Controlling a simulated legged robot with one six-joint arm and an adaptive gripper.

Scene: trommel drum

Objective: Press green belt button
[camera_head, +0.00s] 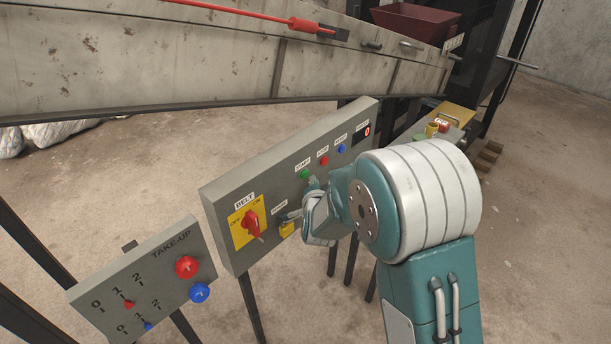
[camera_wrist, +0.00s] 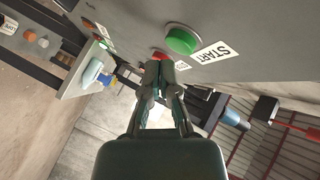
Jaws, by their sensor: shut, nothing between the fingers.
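The green button (camera_head: 304,174) sits on the grey belt control panel (camera_head: 225,198), under a START label. In the wrist view the green button (camera_wrist: 182,40) is large, round and raised, beside its START label (camera_wrist: 214,52). My gripper (camera_head: 315,186) is close to the panel, just below and right of the green button. In the wrist view my gripper (camera_wrist: 158,72) is shut and empty, its tips below and left of the green button in the picture. A gap shows between tips and button in the picture; I cannot tell the depth.
A red button (camera_head: 323,160) and a blue button (camera_head: 341,148) sit right of the green one. A red rotary switch (camera_head: 253,224) on a yellow plate is at the panel's left. The TAKE-UP panel (camera_head: 150,285) stands lower left. The conveyor side (camera_head: 180,70) runs above.

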